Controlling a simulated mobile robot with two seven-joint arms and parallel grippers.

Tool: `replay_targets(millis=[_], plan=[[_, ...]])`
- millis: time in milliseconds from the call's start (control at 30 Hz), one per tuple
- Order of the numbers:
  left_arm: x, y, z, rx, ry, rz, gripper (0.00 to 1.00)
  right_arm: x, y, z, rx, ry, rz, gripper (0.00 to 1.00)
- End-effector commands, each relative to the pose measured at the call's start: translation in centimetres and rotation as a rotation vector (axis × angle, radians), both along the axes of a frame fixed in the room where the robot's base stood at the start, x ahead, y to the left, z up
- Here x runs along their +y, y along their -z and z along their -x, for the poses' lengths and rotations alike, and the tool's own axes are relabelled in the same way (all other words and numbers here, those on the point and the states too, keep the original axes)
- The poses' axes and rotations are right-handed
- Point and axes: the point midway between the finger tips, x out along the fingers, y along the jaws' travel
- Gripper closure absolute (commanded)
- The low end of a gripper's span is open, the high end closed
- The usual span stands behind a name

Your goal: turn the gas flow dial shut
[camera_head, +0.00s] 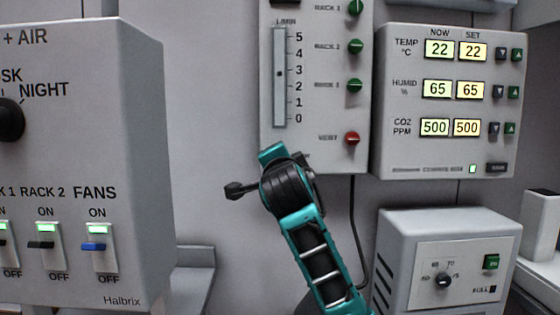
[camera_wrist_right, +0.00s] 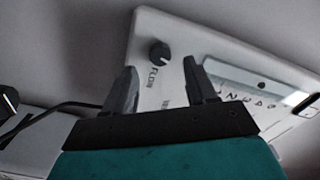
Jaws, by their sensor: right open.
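The gas flow dial (camera_wrist_right: 160,52) is a round black knob with a light mark, beside the word FLOW on the pale gas panel (camera_wrist_right: 145,30). It shows in the right wrist view, just ahead of the fingers. My right gripper (camera_wrist_right: 160,68) is open and empty, its two dark fingertips apart with the dial showing between and beyond them. I see no contact. In the head view my teal right arm reaches up to the lower part of the gas panel (camera_head: 315,135) and hides the dial. My left gripper is not in view.
The gas panel carries a flow scale (camera_head: 280,75), green rack knobs (camera_head: 355,47) and a red vent knob (camera_head: 352,138) close to my arm. A climate display box (camera_head: 450,100) is at right, a smaller box (camera_head: 395,225) below it. A switch box (camera_head: 130,130) stands at left.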

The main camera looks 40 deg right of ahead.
Motion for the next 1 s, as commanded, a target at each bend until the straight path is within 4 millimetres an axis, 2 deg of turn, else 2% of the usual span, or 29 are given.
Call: replay_targets(millis=[100, 233, 667, 1000], plan=[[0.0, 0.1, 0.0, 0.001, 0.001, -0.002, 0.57, -1.3, 0.0, -1.4, 0.001, 0.002, 0.002, 0.44], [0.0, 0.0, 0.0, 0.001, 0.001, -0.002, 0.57, -2.1, 0.0, -2.5, 0.001, 0.000, 0.002, 0.44], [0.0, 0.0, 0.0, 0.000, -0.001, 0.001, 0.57, -2.6, 0.0, -3.1, 0.000, -0.001, 0.000, 0.44], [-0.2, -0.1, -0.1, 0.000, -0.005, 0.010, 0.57, -2.6, 0.0, -3.1, 0.000, -0.001, 0.000, 0.76]])
